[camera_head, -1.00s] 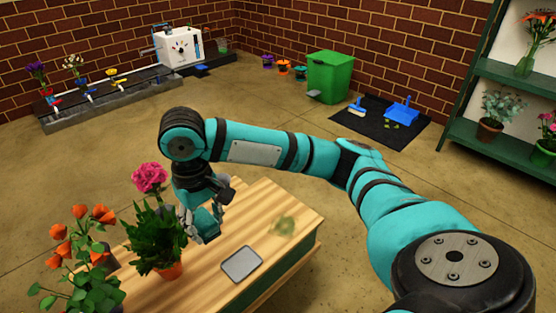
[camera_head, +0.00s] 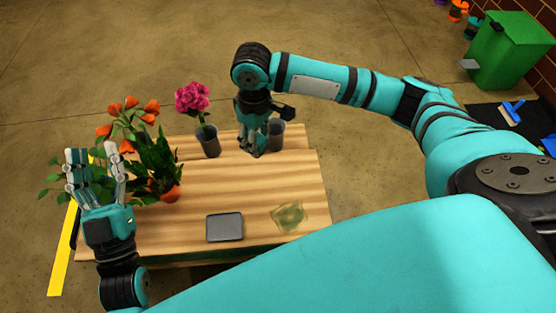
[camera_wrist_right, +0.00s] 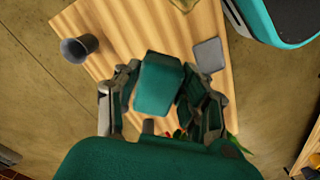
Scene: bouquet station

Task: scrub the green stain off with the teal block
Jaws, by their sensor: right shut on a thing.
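The green stain (camera_head: 289,216) is a translucent patch on the wooden table's right front part; its edge shows at the top of the right wrist view (camera_wrist_right: 183,4). My right gripper (camera_head: 254,148) hangs over the table's back part, behind the stain and apart from it. In the right wrist view it is shut on the teal block (camera_wrist_right: 160,83), which sits between its fingers. The block is hard to pick out in the head view. My left gripper (camera_head: 95,163) is open and empty, fingers up, at the table's left end by the plants.
A grey square tray (camera_head: 225,227) lies left of the stain. A grey cup (camera_head: 275,134) stands beside my right gripper, and a grey vase (camera_head: 208,141) holds a pink flower. Potted orange flowers (camera_head: 166,192) fill the left end. The table between tray and vase is clear.

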